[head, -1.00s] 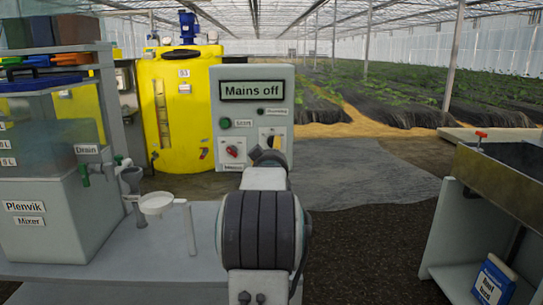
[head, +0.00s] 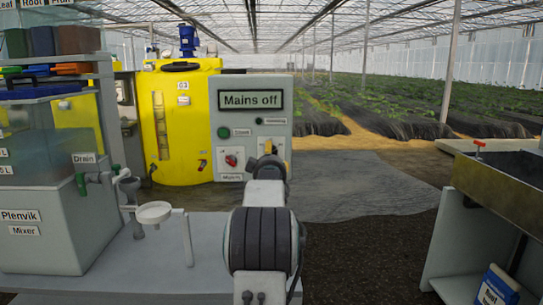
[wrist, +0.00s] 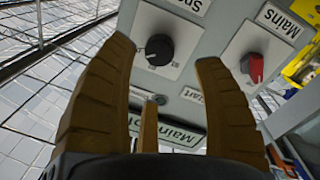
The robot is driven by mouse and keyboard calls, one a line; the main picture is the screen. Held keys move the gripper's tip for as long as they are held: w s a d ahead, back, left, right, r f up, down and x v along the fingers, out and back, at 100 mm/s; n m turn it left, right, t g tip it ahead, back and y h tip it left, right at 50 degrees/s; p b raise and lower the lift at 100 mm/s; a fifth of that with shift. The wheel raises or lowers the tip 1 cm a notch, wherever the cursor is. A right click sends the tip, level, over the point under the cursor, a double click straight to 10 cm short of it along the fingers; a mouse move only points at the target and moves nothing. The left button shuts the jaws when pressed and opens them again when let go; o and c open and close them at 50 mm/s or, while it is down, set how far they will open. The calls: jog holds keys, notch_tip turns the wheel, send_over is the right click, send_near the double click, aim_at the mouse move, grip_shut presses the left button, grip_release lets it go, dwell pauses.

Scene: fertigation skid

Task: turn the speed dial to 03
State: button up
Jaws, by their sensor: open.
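The speed dial (wrist: 159,49) is a round black knob on a pale plate. In the wrist view it shows between my finger tips, with a partly cut-off label starting "Sp" (wrist: 190,5). A small pale mark is near its edge; its setting is not readable. My gripper (wrist: 166,52) is open, with one tan finger on each side of the dial in the picture; contact cannot be told. In the head view my gripper (head: 268,160) is in front of the grey control panel (head: 223,155) and hides the dial. The panel's display (head: 251,100) reads "Mains off".
The red mains knob (head: 231,160) is left of my gripper on the panel; it also shows in the wrist view (wrist: 253,68). A green start button (head: 224,132) is above it. A yellow tank (head: 185,110) stands behind. A white cup (head: 153,212) is lower left.

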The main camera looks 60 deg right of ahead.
jog(key=shift+b+x, duration=0.5)
jog(key=shift+x, duration=2.95)
jog(key=shift+c, duration=0.4)
jog(key=c, duration=1.1)
jog(key=shift+r+m+p, duration=0.1)
jog(key=shift+m+p, duration=0.3)
jog(key=shift+p, duration=0.3)
jog(key=shift+m, duration=0.4)
jog(key=shift+c, duration=0.2)
